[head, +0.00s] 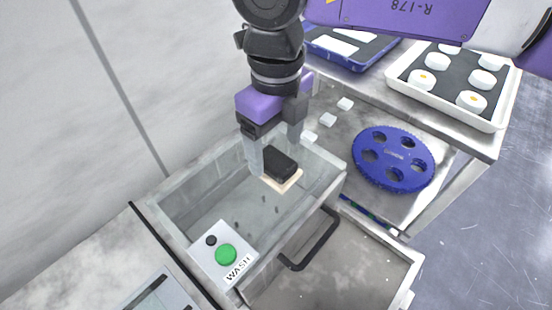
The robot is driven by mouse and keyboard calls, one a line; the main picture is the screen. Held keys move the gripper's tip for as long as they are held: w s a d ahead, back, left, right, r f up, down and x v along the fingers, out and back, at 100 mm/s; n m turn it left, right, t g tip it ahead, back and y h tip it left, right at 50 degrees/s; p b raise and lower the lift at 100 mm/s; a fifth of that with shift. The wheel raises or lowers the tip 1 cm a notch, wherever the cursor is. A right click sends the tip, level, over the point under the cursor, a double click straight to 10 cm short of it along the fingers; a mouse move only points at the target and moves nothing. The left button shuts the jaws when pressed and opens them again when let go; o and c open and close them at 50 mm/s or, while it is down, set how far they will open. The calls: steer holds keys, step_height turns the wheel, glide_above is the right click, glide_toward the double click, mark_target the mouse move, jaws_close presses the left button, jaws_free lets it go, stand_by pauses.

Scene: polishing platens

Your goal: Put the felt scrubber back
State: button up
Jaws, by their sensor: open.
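The felt scrubber (280,164) is a black block with a pale tan felt pad beneath it. It is at the far right end of the clear-walled wash basin (178,220), felt side down. Whether it rests on the basin floor or on something else is hard to tell. My gripper (276,152) points down over it with jaws open. One finger is beside the block's left side and the other is behind it at upper right. Whether either finger touches the block I cannot tell.
A panel with a green button (226,254) marked WASH is at the basin's near end. An open drawer (345,270) with a dark handle sits in front. A blue holed disc (392,159) lies right. A white tray (397,80) of white pucks and a blue tray (345,58) stand behind.

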mark_target(276, 160)
step_height(276, 160, up, 8)
steer(key=b, duration=0.1)
stand_by(0.5)
